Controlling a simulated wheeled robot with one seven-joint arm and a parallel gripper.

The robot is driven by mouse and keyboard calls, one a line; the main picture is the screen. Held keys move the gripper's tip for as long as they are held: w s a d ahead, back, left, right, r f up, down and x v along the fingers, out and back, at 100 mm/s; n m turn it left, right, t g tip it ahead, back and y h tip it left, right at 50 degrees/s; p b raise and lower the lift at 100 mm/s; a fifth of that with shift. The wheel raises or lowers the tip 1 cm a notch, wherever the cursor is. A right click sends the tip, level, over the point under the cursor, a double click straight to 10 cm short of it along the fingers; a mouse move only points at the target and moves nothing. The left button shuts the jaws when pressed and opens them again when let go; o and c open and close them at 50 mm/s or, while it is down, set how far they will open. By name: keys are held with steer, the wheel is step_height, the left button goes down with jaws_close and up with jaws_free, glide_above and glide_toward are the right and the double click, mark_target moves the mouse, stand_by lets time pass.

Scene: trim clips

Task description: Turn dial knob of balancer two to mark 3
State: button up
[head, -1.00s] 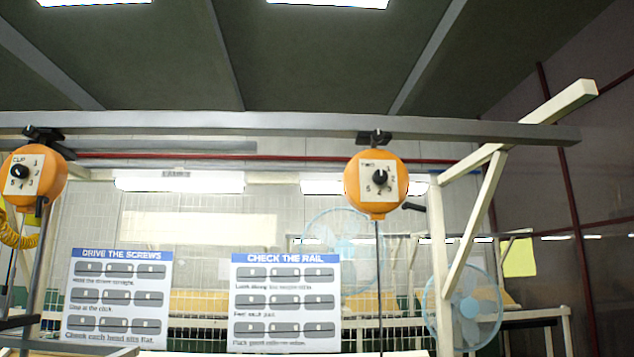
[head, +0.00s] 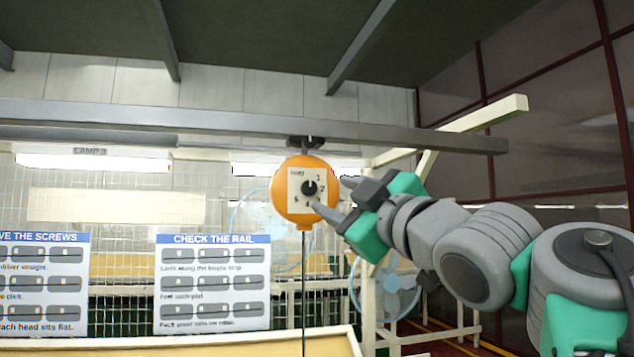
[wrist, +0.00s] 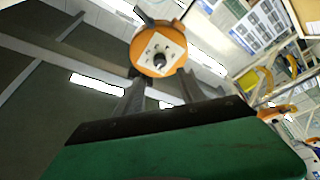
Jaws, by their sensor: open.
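Balancer two (head: 292,212) is an orange round housing hanging from the grey rail, with a cable running down from it. Its pale square dial plate (head: 298,199) carries numbers around a black knob (head: 309,188). The exact setting of the knob is too small to read. My gripper (head: 330,197) is open, to the right of the dial, with its two fingers pointing left toward it. In the wrist view the balancer (wrist: 147,27) and its black knob (wrist: 159,60) lie ahead, beyond the fingers. Nothing is between the fingers.
The overhead rail (head: 220,119) runs just above the balancer. A white post and beam (head: 480,122) stand behind my arm. Posters, including a check-the-rail board (head: 212,284), hang lower left. Another orange balancer (wrist: 277,112) shows in the wrist view.

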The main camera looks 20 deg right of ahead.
mark_target(310, 188)
steer(key=p+x, duration=0.3)
steer(key=x, duration=0.4)
steer(key=shift+f, duration=0.1)
steer(key=shift+w, duration=0.4)
jaws_close()
